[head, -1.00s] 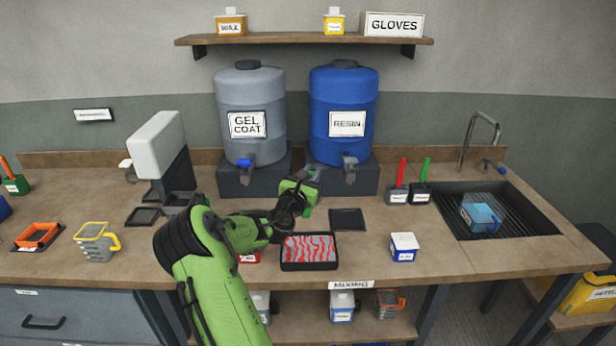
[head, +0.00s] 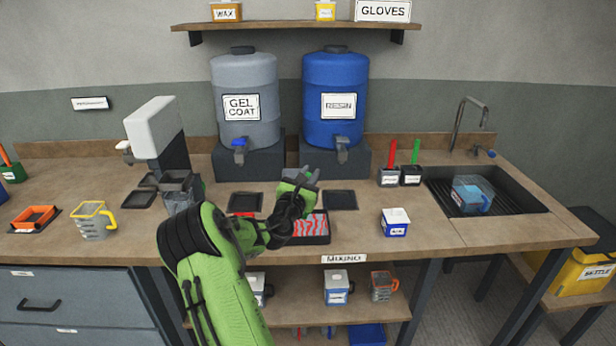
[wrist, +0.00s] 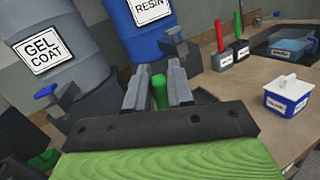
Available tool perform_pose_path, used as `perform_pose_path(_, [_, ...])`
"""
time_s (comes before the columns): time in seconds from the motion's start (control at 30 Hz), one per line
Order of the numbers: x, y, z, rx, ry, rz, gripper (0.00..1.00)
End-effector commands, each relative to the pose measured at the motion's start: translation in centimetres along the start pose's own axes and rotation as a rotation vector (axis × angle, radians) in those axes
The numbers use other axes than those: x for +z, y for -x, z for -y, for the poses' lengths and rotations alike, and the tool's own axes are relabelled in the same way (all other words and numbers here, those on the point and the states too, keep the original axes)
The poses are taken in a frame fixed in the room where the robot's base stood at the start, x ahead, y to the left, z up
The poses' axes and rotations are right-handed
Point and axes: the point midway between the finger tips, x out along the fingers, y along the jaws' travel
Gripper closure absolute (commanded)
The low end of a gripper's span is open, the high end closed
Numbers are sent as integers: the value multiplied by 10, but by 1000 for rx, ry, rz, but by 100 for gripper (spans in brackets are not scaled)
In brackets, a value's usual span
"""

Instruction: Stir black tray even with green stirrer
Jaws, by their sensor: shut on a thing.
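The black tray (head: 322,239) lies on the bench in the head view, with red and whitish streaks in it that are not blended. My arm and gripper cover its left and back part. My gripper (head: 304,184) is over the tray's back edge and appears apart from it. In the wrist view my gripper (wrist: 158,88) is shut on an upright green stirrer (wrist: 160,92), of which only the green handle shows. Its lower end is hidden. Another green handle (head: 416,151) stands in a dark holder beside a red one.
A blue-and-white box (head: 395,224) stands right of the tray. A dark flat mat (head: 340,200) lies behind it. Gel coat (head: 240,105) and resin (head: 336,105) drums stand at the back. A sink (head: 500,192) is at the right. The bench between box and sink is clear.

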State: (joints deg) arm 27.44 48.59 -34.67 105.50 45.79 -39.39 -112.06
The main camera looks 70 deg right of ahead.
Motion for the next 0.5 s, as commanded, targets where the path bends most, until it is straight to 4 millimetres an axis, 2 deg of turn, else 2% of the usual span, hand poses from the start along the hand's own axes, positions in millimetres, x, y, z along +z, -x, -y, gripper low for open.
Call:
perform_pose_path(0.03, [-8, 2, 2, 0, 0, 0, 100])
perform_pose_path(0.5, [-46, 1, 1, 0, 0, 0, 100])
